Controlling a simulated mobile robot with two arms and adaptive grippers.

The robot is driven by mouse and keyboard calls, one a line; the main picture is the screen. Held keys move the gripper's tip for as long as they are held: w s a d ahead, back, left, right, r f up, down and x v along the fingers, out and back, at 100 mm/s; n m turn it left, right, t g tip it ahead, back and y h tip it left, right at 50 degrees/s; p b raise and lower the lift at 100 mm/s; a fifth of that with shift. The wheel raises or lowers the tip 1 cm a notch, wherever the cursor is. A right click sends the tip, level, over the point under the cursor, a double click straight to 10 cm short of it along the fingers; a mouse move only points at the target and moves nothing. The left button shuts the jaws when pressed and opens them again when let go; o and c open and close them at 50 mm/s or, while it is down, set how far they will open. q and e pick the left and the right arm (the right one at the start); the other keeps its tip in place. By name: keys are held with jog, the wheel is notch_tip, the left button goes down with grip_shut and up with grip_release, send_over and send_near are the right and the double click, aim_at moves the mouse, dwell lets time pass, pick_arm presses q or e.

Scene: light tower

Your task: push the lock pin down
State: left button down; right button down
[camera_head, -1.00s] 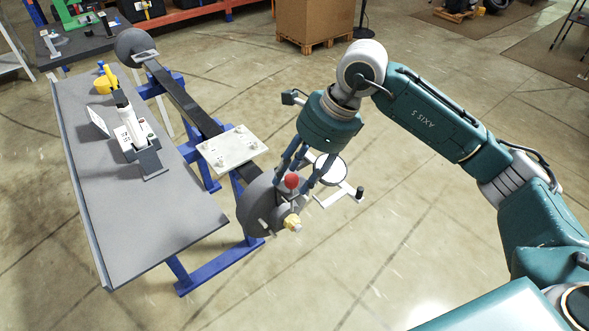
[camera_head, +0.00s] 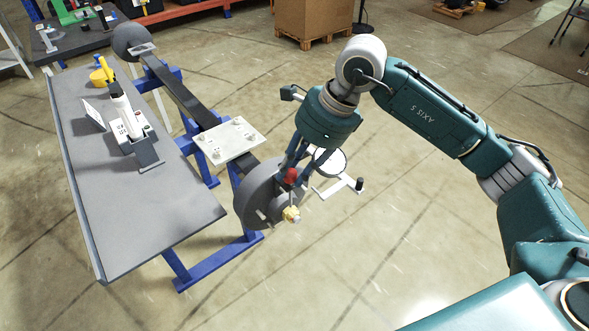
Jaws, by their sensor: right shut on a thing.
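The lock pin's red knob (camera_head: 290,176) shows at the upper right of the grey wheel-like disc (camera_head: 258,194), at the near end of the blue-framed stand. My right gripper (camera_head: 292,168) reaches down over it from above, with its fingers closed together on the red knob and partly covering it. The pin's shaft below the knob is hidden or too small to tell. A yellow knob (camera_head: 291,214) sits on the disc's near side, just below the red knob. My left gripper is not in view.
A pale plate with small fittings (camera_head: 231,141) lies on the dark beam (camera_head: 180,97) behind the disc. A grey table (camera_head: 150,215) with a white device (camera_head: 127,117) stands left. A white crank arm (camera_head: 337,190) lies right of the disc. The floor to the right is open.

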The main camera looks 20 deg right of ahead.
jog(key=shift+w+f, duration=0.1)
jog(key=shift+f, duration=0.35)
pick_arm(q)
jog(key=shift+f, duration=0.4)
pick_arm(e)
jog(key=shift+r, duration=0.15)
jog(key=c, duration=1.5)
grip_release()
jog(key=shift+a, duration=0.15)
jog(key=shift+o, duration=0.2)
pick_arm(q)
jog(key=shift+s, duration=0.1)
pick_arm(e)
jog(key=v, duration=1.2)
